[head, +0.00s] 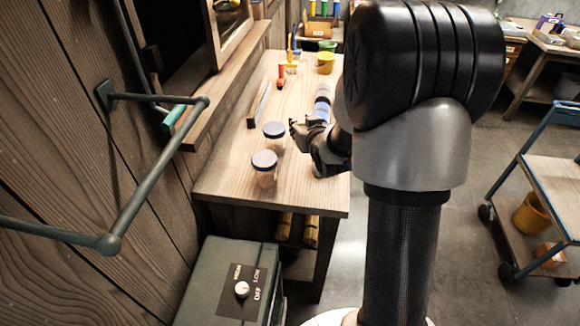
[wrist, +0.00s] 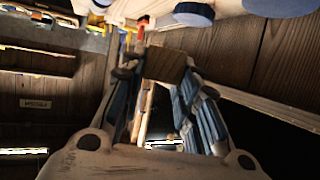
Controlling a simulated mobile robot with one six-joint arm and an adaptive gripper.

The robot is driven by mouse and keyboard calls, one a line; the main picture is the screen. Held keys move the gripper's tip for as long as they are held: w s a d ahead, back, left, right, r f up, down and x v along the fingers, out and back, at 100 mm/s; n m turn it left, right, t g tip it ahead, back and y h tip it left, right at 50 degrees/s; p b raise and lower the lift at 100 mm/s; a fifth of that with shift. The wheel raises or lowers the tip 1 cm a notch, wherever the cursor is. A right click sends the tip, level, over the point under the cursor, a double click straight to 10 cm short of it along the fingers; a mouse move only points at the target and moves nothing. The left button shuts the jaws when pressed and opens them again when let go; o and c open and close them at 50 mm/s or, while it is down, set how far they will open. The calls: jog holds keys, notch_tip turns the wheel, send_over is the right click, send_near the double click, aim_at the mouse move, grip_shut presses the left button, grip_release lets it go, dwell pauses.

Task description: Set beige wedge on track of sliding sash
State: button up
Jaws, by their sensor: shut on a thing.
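My gripper (head: 300,131) is over the wooden bench, near the two lidded jars, in the head view. In the wrist view my gripper (wrist: 163,82) is shut on a brownish-beige block, the wedge (wrist: 166,64), held between the fingertips. In the head view the wedge cannot be made out. A wood-framed sash (head: 236,40) stands in the wall opening at the upper left, above a long wooden ledge (head: 214,98). The track cannot be clearly told from the ledge. My gripper is apart from the sash, to its lower right.
A green rail (head: 160,170) juts from the left wall. A grey box (head: 225,280) stands below. A trolley (head: 550,180) is at right.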

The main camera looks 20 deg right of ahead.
aim_at(300, 179)
notch_tip(300, 179, down, 18)
jog(key=b, duration=0.5)
jog(key=shift+f, duration=0.15)
jog(key=shift+f, duration=0.1)
jog(key=shift+f+b, duration=0.1)
jog(key=shift+b, duration=0.25)
jog(key=o, duration=0.6)
jog(key=shift+r, duration=0.2)
